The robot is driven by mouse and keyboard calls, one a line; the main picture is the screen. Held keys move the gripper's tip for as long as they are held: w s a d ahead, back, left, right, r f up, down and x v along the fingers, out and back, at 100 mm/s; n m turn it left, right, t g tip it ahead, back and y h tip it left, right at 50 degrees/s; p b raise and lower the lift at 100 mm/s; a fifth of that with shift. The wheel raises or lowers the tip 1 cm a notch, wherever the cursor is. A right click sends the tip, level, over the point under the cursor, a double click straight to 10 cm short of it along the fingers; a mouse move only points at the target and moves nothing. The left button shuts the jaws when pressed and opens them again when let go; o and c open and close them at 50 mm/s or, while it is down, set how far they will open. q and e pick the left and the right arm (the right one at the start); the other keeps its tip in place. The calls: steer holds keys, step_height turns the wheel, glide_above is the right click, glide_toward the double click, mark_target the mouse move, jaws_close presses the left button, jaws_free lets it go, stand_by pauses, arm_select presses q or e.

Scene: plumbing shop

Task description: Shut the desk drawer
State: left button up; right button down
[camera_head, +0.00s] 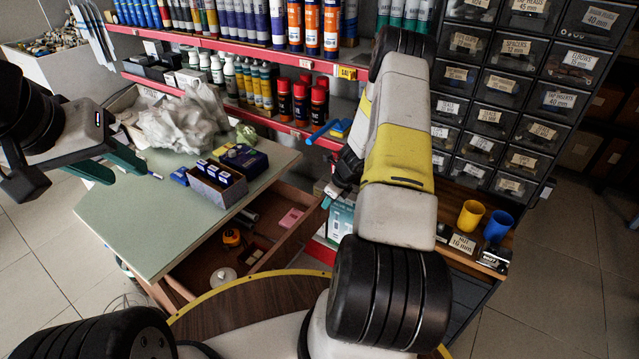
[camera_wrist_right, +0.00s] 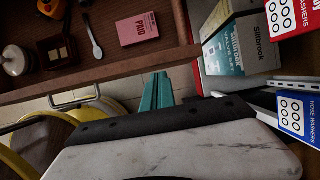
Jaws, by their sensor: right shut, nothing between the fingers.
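The desk (camera_head: 150,215) has a pale green top. Its wooden drawer (camera_head: 292,240) stands open, pulled out to the right of the top's edge. The drawer front also crosses the right wrist view (camera_wrist_right: 110,77). My right gripper (camera_head: 326,201) is shut and empty at the outer side of the drawer front, near its far end. In the right wrist view its teal fingertips (camera_wrist_right: 157,80) point at the front's edge; I cannot tell whether they touch it. My left gripper (camera_head: 110,166) is open and empty over the left side of the desktop.
The drawer holds a pink pad (camera_head: 291,217), an orange tape measure (camera_head: 232,237) and small items. A Sillbrook box (camera_head: 341,218) stands close right of the drawer front. Shelves of bottles (camera_head: 245,75) and a bin cabinet (camera_head: 490,115) stand behind. Crumpled plastic bags (camera_head: 180,120) lie on the desk.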

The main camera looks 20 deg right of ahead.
steer(key=shift+w+a, duration=0.15)
steer(key=shift+w, duration=0.1)
